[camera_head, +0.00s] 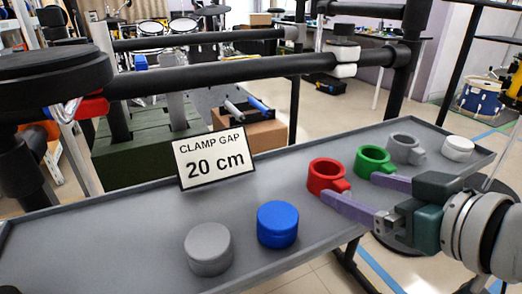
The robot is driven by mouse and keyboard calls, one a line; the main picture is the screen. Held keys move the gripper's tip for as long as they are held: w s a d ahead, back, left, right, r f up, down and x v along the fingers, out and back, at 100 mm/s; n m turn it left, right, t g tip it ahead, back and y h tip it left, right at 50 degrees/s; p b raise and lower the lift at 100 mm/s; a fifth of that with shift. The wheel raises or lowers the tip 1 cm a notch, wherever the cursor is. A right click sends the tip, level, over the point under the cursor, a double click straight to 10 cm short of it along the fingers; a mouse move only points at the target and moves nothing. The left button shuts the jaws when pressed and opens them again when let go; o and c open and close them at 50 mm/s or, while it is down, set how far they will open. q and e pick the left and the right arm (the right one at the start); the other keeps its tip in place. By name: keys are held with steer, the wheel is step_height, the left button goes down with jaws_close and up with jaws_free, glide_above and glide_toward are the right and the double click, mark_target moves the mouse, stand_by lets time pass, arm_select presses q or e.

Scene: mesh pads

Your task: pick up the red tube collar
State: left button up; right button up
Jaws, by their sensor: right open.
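The red tube collar (313,181), a ring with a short side tab, stands on the grey tray (130,222). My right gripper (349,186) reaches in from the right with its two purple fingers spread and nothing held between them. The nearer fingertip is just below the red collar in the picture, and the farther one is to its right. The collar's tab points toward the gap between them. I cannot tell whether a finger touches the collar. My left gripper is not in view.
A green collar (365,164) and a grey collar (394,150) stand behind the red one, close to the farther finger. A white cap (457,149), blue cap (277,226) and grey cap (208,250) are also on the tray. A sign (213,158) reads "CLAMP GAP 20 cm".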

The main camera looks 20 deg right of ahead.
mark_target(344, 184)
steer(key=b+x, duration=0.1)
steer(key=x, duration=0.3)
steer(key=shift+a, duration=0.15)
steer(key=shift+w+f+b, duration=0.2)
steer(key=shift+w+b, duration=0.2)
steer(key=shift+w, duration=0.2)
steer(key=c, duration=1.4)
